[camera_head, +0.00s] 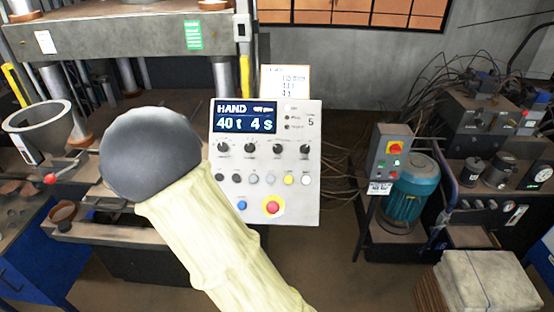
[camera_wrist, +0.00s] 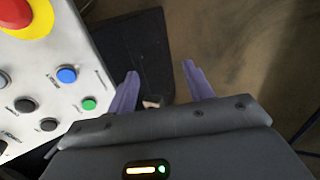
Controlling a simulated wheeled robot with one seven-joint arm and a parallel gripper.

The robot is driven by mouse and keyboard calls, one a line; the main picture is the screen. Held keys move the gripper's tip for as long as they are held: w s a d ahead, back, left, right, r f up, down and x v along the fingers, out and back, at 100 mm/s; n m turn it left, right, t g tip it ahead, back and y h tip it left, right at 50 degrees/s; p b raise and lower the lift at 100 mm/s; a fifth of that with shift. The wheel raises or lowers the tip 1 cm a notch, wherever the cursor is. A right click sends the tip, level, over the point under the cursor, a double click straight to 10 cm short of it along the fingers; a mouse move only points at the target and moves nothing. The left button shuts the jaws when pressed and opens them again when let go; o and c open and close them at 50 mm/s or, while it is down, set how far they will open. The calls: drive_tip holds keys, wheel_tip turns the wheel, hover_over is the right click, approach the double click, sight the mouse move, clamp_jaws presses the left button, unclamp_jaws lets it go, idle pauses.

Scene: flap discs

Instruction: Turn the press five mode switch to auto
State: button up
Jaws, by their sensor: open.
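The press control panel (camera_head: 265,180), a light grey box marked 5, stands at the centre of the head view. Its display (camera_head: 245,116) reads HAND, 40 t, 4 s. Below it is a row of black rotary knobs (camera_head: 250,147); their labels are too small to read, so I cannot tell which is the mode switch. In the wrist view my gripper (camera_wrist: 160,72) is open and empty, its two purple fingers apart from the panel (camera_wrist: 65,50), which lies to their left. My gripper is hidden in the head view behind my arm.
A grey switch box (camera_head: 391,152) and teal motor (camera_head: 408,195) stand to the right. Press columns and a grey funnel (camera_head: 42,122) are at left.

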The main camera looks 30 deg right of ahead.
drive_tip(key=s+a+r+m+g+y+b, duration=0.1)
drive_tip(key=s+a+r+m+y+b, duration=0.1)
drive_tip(key=s+r+m, duration=0.4)
drive_tip(key=s+m+b, duration=0.1)
drive_tip(key=s+m, duration=0.1)
drive_tip(key=m, duration=0.3)
drive_tip(key=shift+r+y+b, duration=0.2)
drive_tip(key=shift+y+b, duration=0.1)
drive_tip(key=shift+b, duration=0.1)
drive_tip(key=c, duration=0.3)
